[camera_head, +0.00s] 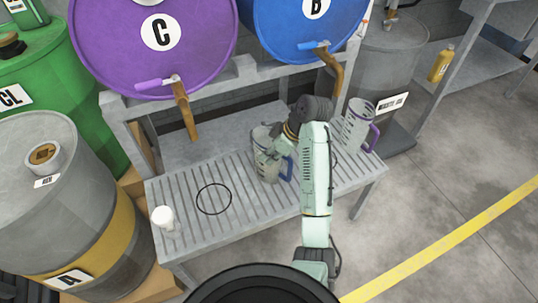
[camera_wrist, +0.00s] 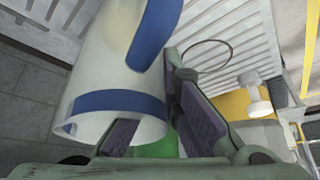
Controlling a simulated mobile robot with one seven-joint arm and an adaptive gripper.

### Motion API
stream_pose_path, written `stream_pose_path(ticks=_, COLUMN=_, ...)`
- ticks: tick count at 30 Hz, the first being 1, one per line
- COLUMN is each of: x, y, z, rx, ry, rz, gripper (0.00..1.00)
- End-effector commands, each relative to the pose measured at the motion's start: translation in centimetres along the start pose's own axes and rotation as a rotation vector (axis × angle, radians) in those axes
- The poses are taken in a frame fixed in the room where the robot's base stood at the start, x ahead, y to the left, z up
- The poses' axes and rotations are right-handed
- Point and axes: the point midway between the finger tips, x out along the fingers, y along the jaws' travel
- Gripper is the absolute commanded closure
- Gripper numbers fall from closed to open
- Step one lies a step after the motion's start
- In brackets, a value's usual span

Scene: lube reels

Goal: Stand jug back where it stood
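A pale, translucent jug with a blue handle (camera_head: 268,164) is on the slatted grating of the bench, right of a thin black ring (camera_head: 213,199) drawn there. My gripper (camera_head: 275,145) is at the jug's upper part and hides some of it. In the wrist view the jug (camera_wrist: 95,75) fills the left side, with its blue band and handle close to the fingers. My gripper's fingers (camera_wrist: 165,95) are apart there, with a gap between the pads. The jug covers the left fingertip. I see no clear grip, and contact is unclear. The ring (camera_wrist: 207,56) lies bare.
A second jug with a purple handle (camera_head: 357,126) stands at the right end of the bench. A small white container (camera_head: 163,217) stands at the front left corner. Purple drum C (camera_head: 150,60) and blue drum B (camera_head: 300,25) lie above, their taps hanging over the grating.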

Motion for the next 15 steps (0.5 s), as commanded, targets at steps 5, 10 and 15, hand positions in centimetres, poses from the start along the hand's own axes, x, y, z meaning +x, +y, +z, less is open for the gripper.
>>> stream_pose_path(ticks=5, x=0.20, y=-0.01, z=0.09, rx=0.000, ry=0.000, rz=-0.001, gripper=0.88)
stream_pose_path(ticks=10, x=0.20, y=-0.01, z=0.10, rx=0.001, ry=0.000, rz=-0.001, gripper=0.77)
stream_pose_path(ticks=15, x=0.20, y=-0.01, z=0.11, rx=0.001, ry=0.000, rz=-0.001, gripper=0.75)
